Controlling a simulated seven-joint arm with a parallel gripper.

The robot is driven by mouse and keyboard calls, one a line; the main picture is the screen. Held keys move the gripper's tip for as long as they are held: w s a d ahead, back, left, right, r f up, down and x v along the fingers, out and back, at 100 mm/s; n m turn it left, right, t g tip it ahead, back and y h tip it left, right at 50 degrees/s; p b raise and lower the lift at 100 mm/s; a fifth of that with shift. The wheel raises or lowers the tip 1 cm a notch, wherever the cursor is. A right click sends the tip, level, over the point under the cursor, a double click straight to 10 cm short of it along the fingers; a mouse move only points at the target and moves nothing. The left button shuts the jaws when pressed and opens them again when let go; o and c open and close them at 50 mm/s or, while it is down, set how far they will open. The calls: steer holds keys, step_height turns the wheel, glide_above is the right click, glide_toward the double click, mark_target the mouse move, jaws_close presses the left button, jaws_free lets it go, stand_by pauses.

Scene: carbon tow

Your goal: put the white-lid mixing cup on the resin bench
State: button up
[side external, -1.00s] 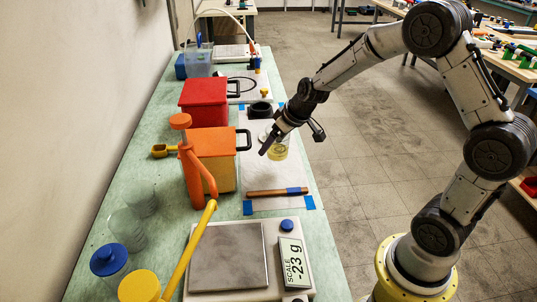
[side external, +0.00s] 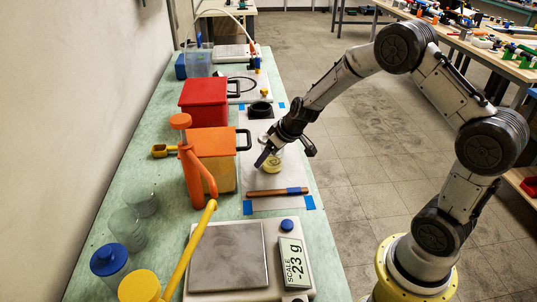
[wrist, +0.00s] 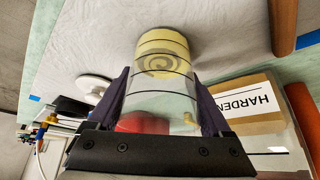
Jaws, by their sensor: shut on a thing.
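The mixing cup (side external: 273,163) is clear with dark rings and pale yellow contents. It is between the fingers of my gripper (side external: 264,161), which is shut on its sides, over the white sheet (side external: 255,206) on the green bench (side external: 158,192). In the wrist view the cup (wrist: 160,75) points away from the camera, with its yellow end toward the sheet. I cannot tell whether its base touches the sheet. A white disc (wrist: 92,85), perhaps a lid, lies apart from the cup in the wrist view.
An orange container (side external: 213,165) with a dark handle stands left of the cup, and a red one (side external: 203,102) behind it. A brown stick (side external: 272,192) lies in front. A scale (side external: 232,256) and an orange pump (side external: 190,165) stand nearer.

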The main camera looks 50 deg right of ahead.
steer(key=o, duration=1.2)
steer(key=shift+r, duration=0.2)
steer(key=s+a+r, duration=0.3)
steer(key=s+r, duration=0.5)
steer(key=r, duration=0.1)
steer(key=s+a+r, duration=0.3)
steer(key=s+r, duration=0.5)
steer(key=r, duration=0.2)
steer(key=s+a, duration=0.2)
steer(key=s, duration=1.3)
steer(key=shift+r, duration=0.3)
steer(key=shift+w, duration=0.1)
